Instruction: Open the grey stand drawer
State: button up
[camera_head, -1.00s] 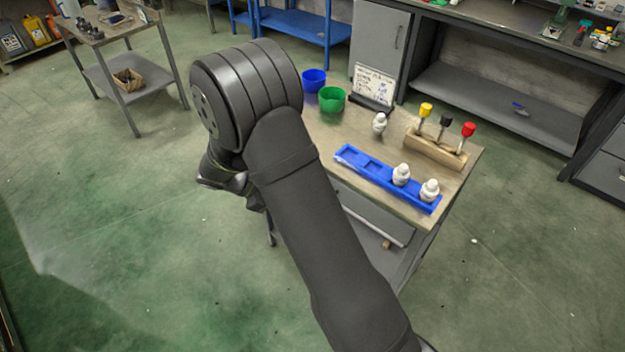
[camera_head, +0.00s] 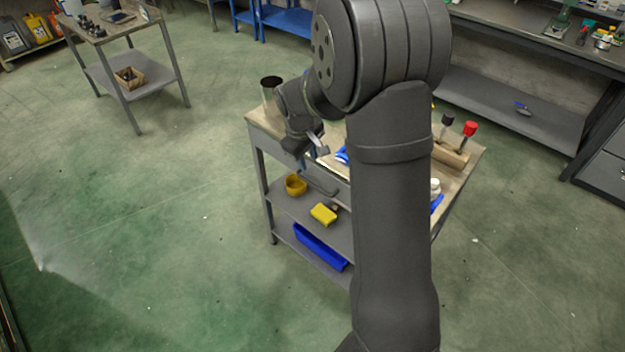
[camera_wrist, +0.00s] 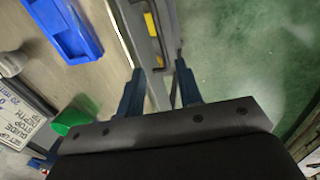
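The grey stand drawer (camera_head: 337,187) is set under the wooden top of the stand (camera_head: 259,118). In the wrist view the grey drawer front (camera_wrist: 138,12) runs along the table edge, with a grey bar handle (camera_wrist: 158,48) on it. My gripper (camera_head: 312,160) is at the front of the stand, near the drawer's left part. In the wrist view my gripper (camera_wrist: 160,76) has its two blue fingers apart, with the drawer front and handle end in line with the gap. I cannot tell whether the fingers touch the handle. The drawer looks shut; my arm hides its right part.
On the stand top are a blue tray (camera_wrist: 65,25), a green cup (camera_wrist: 72,115), a sign (camera_wrist: 18,118) and a wooden block (camera_head: 452,155) with knobs. Below are a yellow bowl (camera_head: 296,185), yellow sponge (camera_head: 324,214) and blue bin (camera_head: 320,247). Floor in front is clear.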

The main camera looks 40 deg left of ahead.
aim_at(313, 184)
jog(key=f, duration=0.3)
jog(key=w+f, duration=0.1)
jog(key=f, duration=0.3)
jog(key=w+f, duration=0.1)
jog(key=f, duration=0.3)
jog(key=shift+c, duration=0.4)
grip_shut()
